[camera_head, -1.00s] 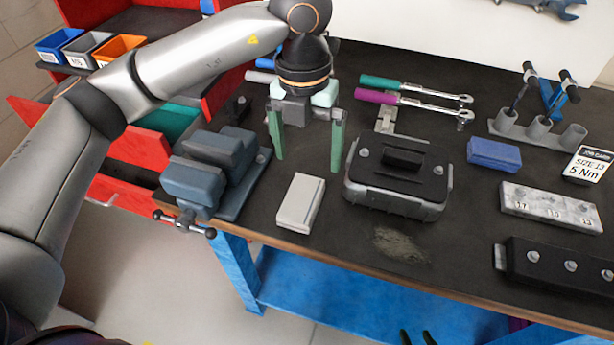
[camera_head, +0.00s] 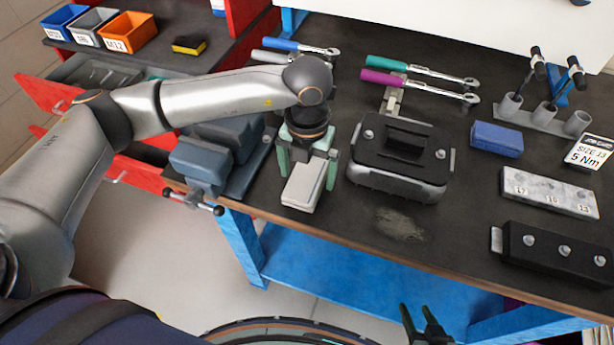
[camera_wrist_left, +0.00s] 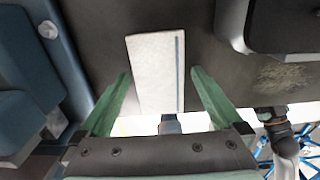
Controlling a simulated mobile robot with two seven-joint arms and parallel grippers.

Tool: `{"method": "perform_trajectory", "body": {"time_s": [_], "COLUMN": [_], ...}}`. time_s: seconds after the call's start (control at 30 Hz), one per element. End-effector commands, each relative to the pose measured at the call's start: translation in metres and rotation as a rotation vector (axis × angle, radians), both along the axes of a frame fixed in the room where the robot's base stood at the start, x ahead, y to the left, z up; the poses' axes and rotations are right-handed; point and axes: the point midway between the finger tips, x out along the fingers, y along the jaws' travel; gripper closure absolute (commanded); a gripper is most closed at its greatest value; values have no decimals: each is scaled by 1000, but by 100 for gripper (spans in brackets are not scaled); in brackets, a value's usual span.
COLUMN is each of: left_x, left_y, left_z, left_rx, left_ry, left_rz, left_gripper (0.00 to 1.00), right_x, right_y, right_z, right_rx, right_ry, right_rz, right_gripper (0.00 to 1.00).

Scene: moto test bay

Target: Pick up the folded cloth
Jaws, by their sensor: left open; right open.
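The folded cloth (camera_head: 302,186) is a flat pale grey-white rectangle lying on the dark bench top near its front edge. In the left wrist view the cloth (camera_wrist_left: 156,70) lies ahead of and between the fingers, with a thin blue stripe along its right side. My left gripper (camera_head: 308,182) is open and above the cloth, its green fingers on either side; it also shows in the left wrist view (camera_wrist_left: 160,80). The fingers look clear of the cloth; the exact height is hard to tell. My right gripper (camera_head: 422,322) is open and empty, low at the bottom, in front of the bench.
A blue-grey vise (camera_head: 208,160) stands close left of the cloth and a black case (camera_head: 400,185) close right. Torque wrenches (camera_head: 425,70), a blue block (camera_head: 497,139) and a socket rail (camera_head: 545,192) are farther right. Red drawers (camera_head: 140,178) stand open at left.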

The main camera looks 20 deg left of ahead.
Motion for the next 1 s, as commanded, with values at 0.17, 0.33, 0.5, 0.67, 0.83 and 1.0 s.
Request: {"method": "perform_trajectory", "body": {"time_s": [0.17, 0.33, 0.5, 0.67, 0.83, 1.0], "left_x": [0, 0, 0, 0, 0, 0], "left_y": [-1, -1, -1, -1, -1, -1], "left_z": [-5, -4, -4, -4, -4, -4], "left_rx": [-1, -1, -1, -1, -1, -1], "left_ry": [-1, -1, -1, -1, -1, -1], "left_rz": [-1, -2, -2, -2, -2, -2], "left_gripper": [0, 7, 26, 44, 63, 70], "right_x": [0, 0, 1, 1, 1, 1], "right_y": [0, 0, 0, 0, 0, 0], "right_z": [1, 1, 1, 1, 1, 1], "right_rx": [0, 0, 0, 0, 0, 1], "right_ry": [-1, -1, -2, -2, -2, -3], "right_rz": [0, 0, 0, 0, 0, 0], "right_gripper": [50, 50, 50, 50, 50, 50]}}
